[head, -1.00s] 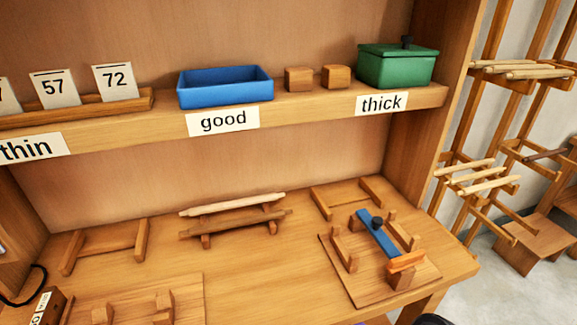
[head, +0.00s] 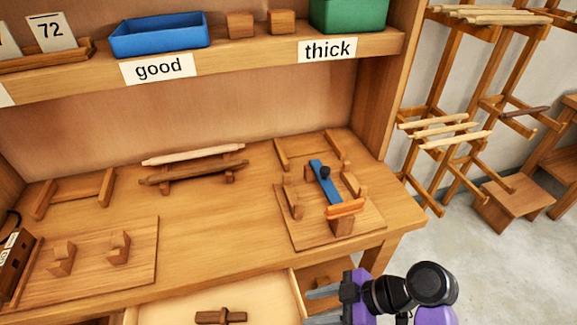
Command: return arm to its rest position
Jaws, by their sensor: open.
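My gripper (head: 322,300) shows at the bottom of the head view, right of centre. Its two grey fingers point left and stand apart, with nothing seen between them. It is in front of the bench (head: 215,250), by the right end of an open drawer (head: 270,305). My purple and black wrist is to the right of the fingers. Part of my arm is cut off by the lower edge.
A jig board (head: 370,232) with a blue bar (head: 325,182) and an orange block (head: 346,208) sits at the bench's right. Two sticks (head: 193,154) lie on a cradle. A rack (head: 445,130) stands right. Grey floor (head: 470,270) is clear at lower right.

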